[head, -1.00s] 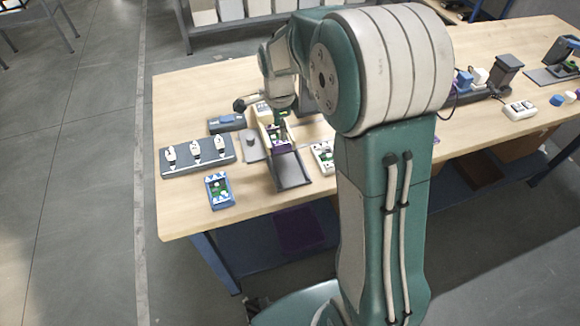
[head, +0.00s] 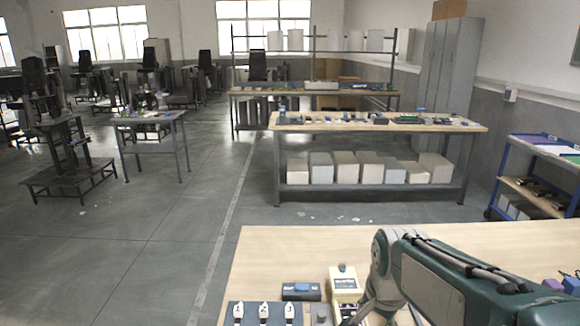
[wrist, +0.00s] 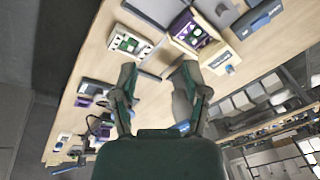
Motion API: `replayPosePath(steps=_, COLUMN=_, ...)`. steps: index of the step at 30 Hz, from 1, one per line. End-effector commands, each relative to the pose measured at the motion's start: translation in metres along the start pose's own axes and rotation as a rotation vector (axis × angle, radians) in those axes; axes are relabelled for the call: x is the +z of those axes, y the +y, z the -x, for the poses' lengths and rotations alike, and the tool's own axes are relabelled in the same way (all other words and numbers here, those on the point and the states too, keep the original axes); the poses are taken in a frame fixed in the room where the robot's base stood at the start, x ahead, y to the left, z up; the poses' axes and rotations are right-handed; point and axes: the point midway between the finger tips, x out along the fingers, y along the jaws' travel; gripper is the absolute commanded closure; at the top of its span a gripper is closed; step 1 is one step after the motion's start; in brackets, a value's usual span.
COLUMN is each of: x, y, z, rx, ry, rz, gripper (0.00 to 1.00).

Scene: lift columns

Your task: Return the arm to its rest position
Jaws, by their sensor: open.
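My gripper (wrist: 158,72) is in the wrist view with its two dark green and grey fingers spread apart. In the head view my arm reaches in from the lower right over the workbench (head: 275,255). The gripper itself cannot be made out in the head view, as the lower end of the arm runs out of the frame. In the wrist view a white tray with a green circuit board (wrist: 130,42) and a purple device (wrist: 190,32) lie past the fingertips, apart from them.
A dark rack with white-topped pieces (head: 264,313), a blue-and-black box (head: 300,291) and a cream box (head: 344,284) stand on the bench near the arm. A second bench (head: 375,124) is behind, a blue cart (head: 540,165) at right.

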Motion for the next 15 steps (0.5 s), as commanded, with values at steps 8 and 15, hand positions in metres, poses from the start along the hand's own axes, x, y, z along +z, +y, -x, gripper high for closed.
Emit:
replayPosePath(steps=8, x=0.042, y=0.045, z=0.043, rx=-0.080, ry=0.108, rz=0.402, gripper=0.40)
replayPosePath(steps=15, x=0.074, y=0.080, z=0.058, rx=-0.108, ry=0.209, rz=0.716, gripper=0.40)
